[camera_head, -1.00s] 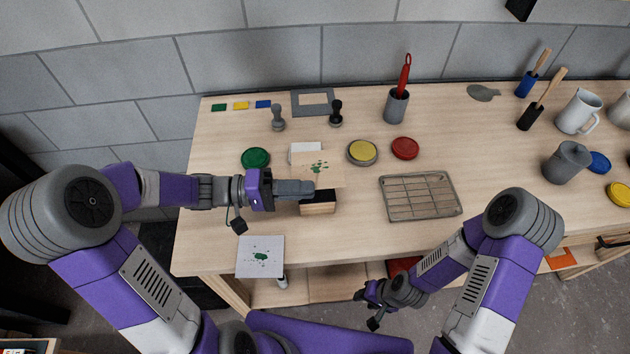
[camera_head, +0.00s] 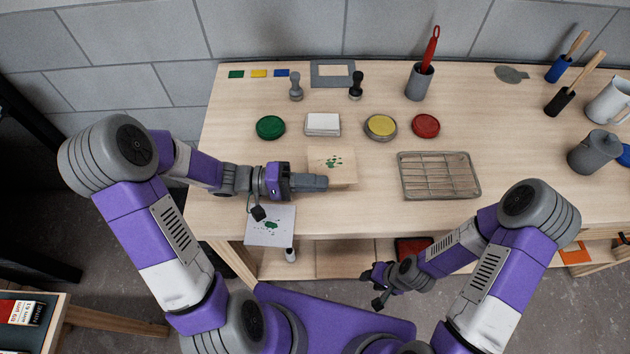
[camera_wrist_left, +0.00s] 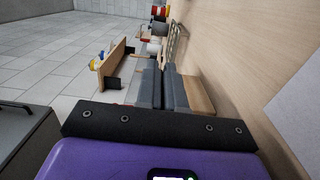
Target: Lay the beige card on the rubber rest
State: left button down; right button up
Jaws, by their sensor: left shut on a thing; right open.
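The beige card (camera_head: 331,160), marked with a green splatter, is level over the place of the rubber rest in the head view. My left gripper (camera_head: 322,183) is shut on the card at its near left side. The rest's black top is hidden under the card; only a strip of its wooden block (camera_head: 345,184) seems to show at the near edge. I cannot tell whether card and rest touch. In the left wrist view, a wooden block face (camera_wrist_left: 196,95) is beside the grey fingers (camera_wrist_left: 163,88). My right gripper (camera_head: 376,285) is open and empty, in front of the table.
A white pad (camera_head: 322,123), green lid (camera_head: 270,127), yellow tin (camera_head: 380,126) and red lid (camera_head: 425,126) stand behind the card. A wire rack (camera_head: 438,175) is to the right. A splattered white sheet (camera_head: 270,225) lies at the front edge.

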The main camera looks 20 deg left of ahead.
pick_arm(q)
jog(key=c, duration=1.3)
grip_release()
jog(key=shift+o, duration=0.2)
jog(key=shift+a+r+p, duration=0.15)
jog(key=shift+a+p, duration=0.05)
jog(key=shift+p, duration=0.1)
jog(key=p+v, duration=0.1)
jog(key=v, duration=1)
jog(key=shift+s+a, duration=0.1)
jog(key=shift+a, duration=0.2)
